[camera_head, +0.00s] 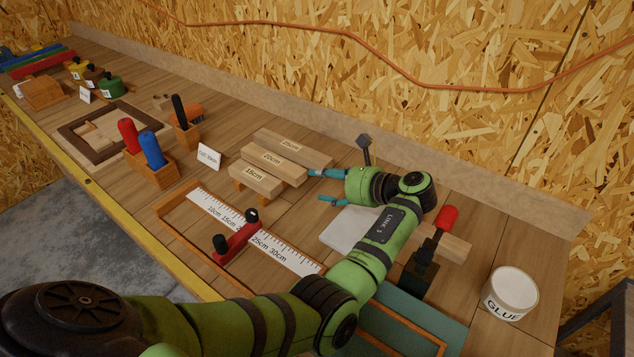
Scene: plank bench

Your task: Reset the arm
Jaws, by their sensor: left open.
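My left arm is green and black and reaches in from the lower left across the front of the bench. My left gripper (326,186) has blue fingers that are spread apart, with nothing between them. It hangs over the bench just right of the wooden planks labelled 15cm (255,176), 20cm (272,160) and 25cm (291,144). A pale flat board (345,228) lies below and beside the gripper. My right gripper does not show.
A white ruler (287,254) with a red stop (238,240) lies in front of the planks. A clamp with a red handle (446,217) and a glue tub (511,293) stand at the right. Tool holders (153,170) and a wooden frame (70,143) stand at the left.

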